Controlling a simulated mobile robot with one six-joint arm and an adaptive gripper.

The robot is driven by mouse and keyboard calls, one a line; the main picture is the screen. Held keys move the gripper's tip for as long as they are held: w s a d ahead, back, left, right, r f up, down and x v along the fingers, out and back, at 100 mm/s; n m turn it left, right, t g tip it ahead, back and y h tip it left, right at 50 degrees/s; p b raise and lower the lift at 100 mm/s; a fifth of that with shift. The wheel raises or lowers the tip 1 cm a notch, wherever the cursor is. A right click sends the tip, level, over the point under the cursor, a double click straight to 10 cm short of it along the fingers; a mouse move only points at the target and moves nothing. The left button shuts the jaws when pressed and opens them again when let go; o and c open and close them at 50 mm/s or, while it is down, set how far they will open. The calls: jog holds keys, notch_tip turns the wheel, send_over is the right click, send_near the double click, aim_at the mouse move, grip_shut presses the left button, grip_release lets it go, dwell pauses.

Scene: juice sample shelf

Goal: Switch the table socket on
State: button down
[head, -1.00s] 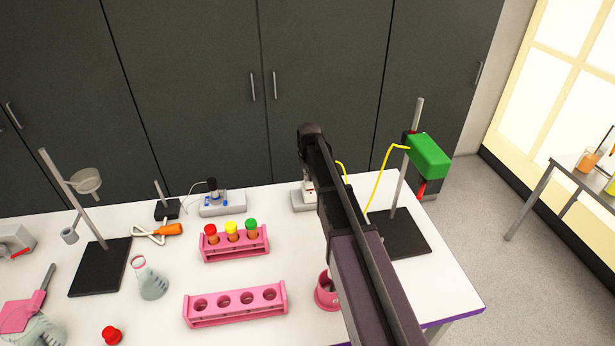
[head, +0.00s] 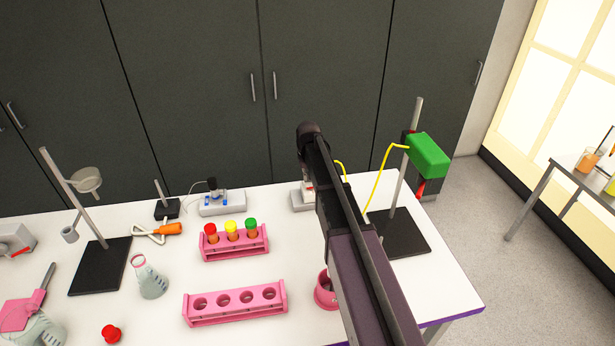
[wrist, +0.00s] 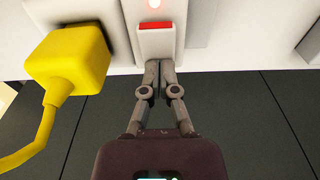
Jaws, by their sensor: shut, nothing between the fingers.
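The white table socket (head: 300,203) stands at the back of the white table, partly hidden behind my arm in the head view. In the wrist view the socket (wrist: 225,52) fills the top. A yellow plug (wrist: 70,62) with a cable sits in the socket to the left of the switch. My gripper (wrist: 160,66) is shut and empty, with its fingertips at the lower end of the switch. Whether they touch it is hard to tell. The head view hides the fingertips.
A stand (head: 404,232) with a green box (head: 428,155) and yellow cable is right of my arm. Pink racks (head: 236,306) and a pink ring-shaped holder (head: 324,294) stand in front. Dark cabinets rise behind the table.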

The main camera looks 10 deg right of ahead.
jog(key=shift+s, duration=0.2)
jog(key=shift+s+r, duration=0.25)
jog(key=shift+s, duration=0.15)
jog(key=shift+r+p, duration=0.1)
jog(key=shift+p, duration=0.2)
notch_tip(320, 180, up, 14)
jog(key=w+p, duration=0.2)
jog(key=p, duration=1.1)
jog(key=shift+p, duration=0.35)
